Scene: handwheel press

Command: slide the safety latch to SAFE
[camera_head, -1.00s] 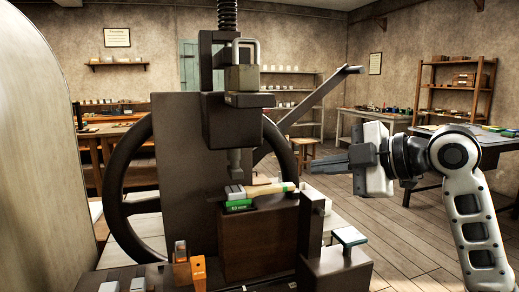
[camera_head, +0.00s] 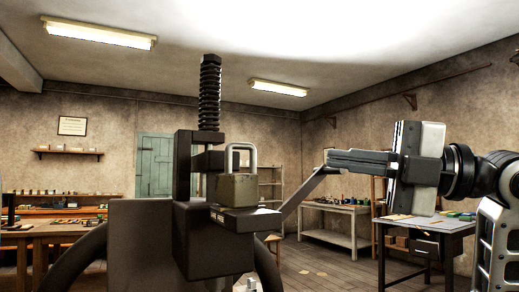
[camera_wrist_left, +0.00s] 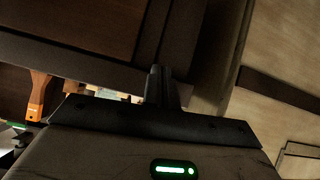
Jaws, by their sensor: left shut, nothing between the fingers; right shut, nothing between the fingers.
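The press (camera_head: 140,235) fills the lower middle of the head view, with a threaded screw (camera_head: 210,92) on top. A drab block with a pale metal loop (camera_head: 243,155) sits on the front of its ram head (camera_head: 205,245). I cannot tell which part is the safety latch, and no SAFE marking is readable. My right gripper (camera_head: 328,158) is shut and empty, pointing left, to the right of the block and apart from it. It overlaps the upper end of a slanted bar (camera_head: 300,196); contact is unclear. My left gripper (camera_wrist_left: 159,72) is shut and empty in the left wrist view, close to dark surfaces.
The handwheel (camera_head: 75,262) shows partly behind the press. A worktable (camera_head: 430,228) stands at right, and a bench (camera_head: 335,218) stands farther back. An orange piece (camera_wrist_left: 40,95) shows at left in the left wrist view. Open air lies between the block and my right gripper.

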